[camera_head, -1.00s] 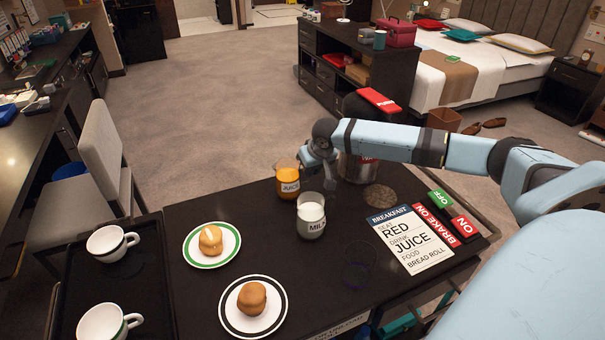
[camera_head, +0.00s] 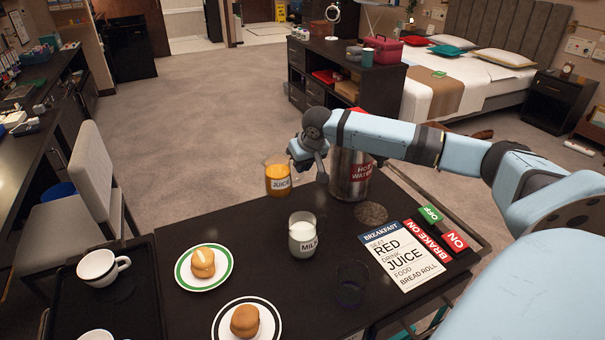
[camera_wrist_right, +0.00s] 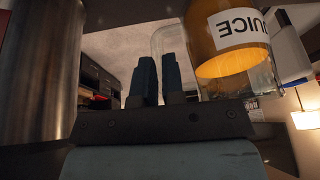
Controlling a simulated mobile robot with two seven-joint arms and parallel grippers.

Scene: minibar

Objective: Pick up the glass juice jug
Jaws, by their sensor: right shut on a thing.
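The glass juice jug (camera_head: 278,180) holds orange juice and has a white JUICE label. In the head view it is upright, with its base just above the table's far edge. My right gripper (camera_head: 300,158) is at the jug's right side, shut on its handle. In the right wrist view the two dark fingers (camera_wrist_right: 160,78) are close together at the clear handle, with the jug body (camera_wrist_right: 232,60) to their right. My left gripper is not in view.
A steel hot water urn (camera_head: 349,178) stands close right of the jug. A milk jug (camera_head: 303,237) is in front. Plates with rolls (camera_head: 181,280), a cup tray (camera_head: 148,262), a breakfast card (camera_head: 405,260) and a dark glass (camera_head: 352,283) occupy the table (camera_head: 270,272).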

